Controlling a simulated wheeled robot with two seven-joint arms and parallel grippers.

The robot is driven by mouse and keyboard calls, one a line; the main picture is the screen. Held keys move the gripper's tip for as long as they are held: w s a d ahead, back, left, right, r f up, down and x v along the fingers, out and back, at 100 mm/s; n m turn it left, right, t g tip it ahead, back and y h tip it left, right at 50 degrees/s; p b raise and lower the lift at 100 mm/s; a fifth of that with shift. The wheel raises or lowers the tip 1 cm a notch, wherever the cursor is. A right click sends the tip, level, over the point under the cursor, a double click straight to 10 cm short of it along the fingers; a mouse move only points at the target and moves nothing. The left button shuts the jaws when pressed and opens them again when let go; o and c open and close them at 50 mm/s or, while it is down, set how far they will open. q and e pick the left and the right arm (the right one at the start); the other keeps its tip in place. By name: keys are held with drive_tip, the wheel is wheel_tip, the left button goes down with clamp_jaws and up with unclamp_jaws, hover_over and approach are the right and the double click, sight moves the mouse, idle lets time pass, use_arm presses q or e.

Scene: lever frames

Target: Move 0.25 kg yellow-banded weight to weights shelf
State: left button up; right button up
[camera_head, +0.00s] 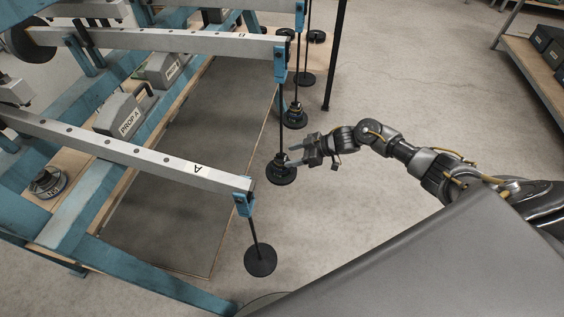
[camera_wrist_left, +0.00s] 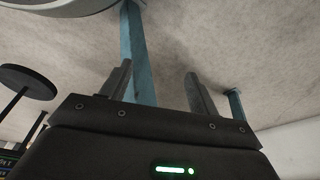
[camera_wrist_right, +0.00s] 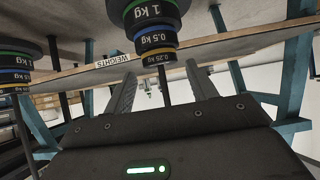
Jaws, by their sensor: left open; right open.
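The yellow-banded 0.25 kg weight (camera_wrist_right: 157,57) is on a hanger rod against the blue-banded 0.5 kg weight (camera_wrist_right: 156,39) and green-banded 1 kg weight (camera_wrist_right: 153,12). In the head view this stack (camera_head: 281,171) hangs from a lever and its bands are too small to read. My right gripper (camera_head: 291,156) is open at the stack; in its wrist view the rod shows between the finger lines and the weight just beyond the fingertips. A board edge with a WEIGHTS label (camera_wrist_right: 112,61) lies behind. My left gripper (camera_wrist_left: 160,80) is open and empty.
Lever A (camera_head: 150,160) and its hanger with a bare disc (camera_head: 260,261) are nearer. Another loaded hanger (camera_head: 295,116) stands farther back, near a black post (camera_head: 336,55). A shelf with dark boxes (camera_head: 552,50) is far right. The floor between is clear.

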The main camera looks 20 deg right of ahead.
sight(287, 158)
drive_tip(key=b+x, duration=0.1)
drive_tip(key=x, duration=0.1)
drive_tip(key=b+x, duration=0.1)
drive_tip(key=x, duration=0.1)
drive_tip(key=shift+f, duration=0.45)
use_arm(q)
drive_tip(key=w+v, duration=0.1)
drive_tip(key=v, duration=0.6)
drive_tip(key=shift+w+r+b, duration=0.3)
drive_tip(key=shift+w+b, duration=0.15)
drive_tip(key=shift+w, duration=0.05)
use_arm(e)
drive_tip(key=shift+w+a+f, duration=0.2)
drive_tip(key=shift+w+a, duration=0.1)
drive_tip(key=shift+a, duration=0.1)
drive_tip(key=c, duration=0.5)
drive_tip(key=o, duration=0.6)
